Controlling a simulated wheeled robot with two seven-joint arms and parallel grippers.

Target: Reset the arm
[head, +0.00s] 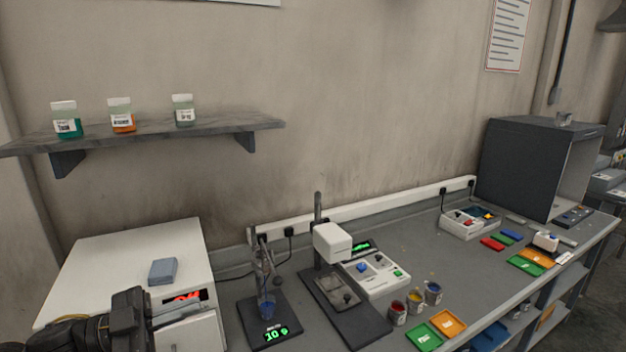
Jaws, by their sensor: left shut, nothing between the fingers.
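My left arm reaches in from the bottom left corner, and its dark left gripper (197,309) points to the right. It is shut and holds nothing. The fingers are in front of the white cabinet-like unit (110,262), near its red lit display (187,296). Whether the fingers touch the unit cannot be told. My right gripper does not show.
A blue-grey block (163,271) lies on the white unit. A scale (268,333) with glassware, a stand device (332,243), paint pots (415,302) and coloured trays (447,323) crowd the bench (415,262). A shelf (200,127) with jars hangs above.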

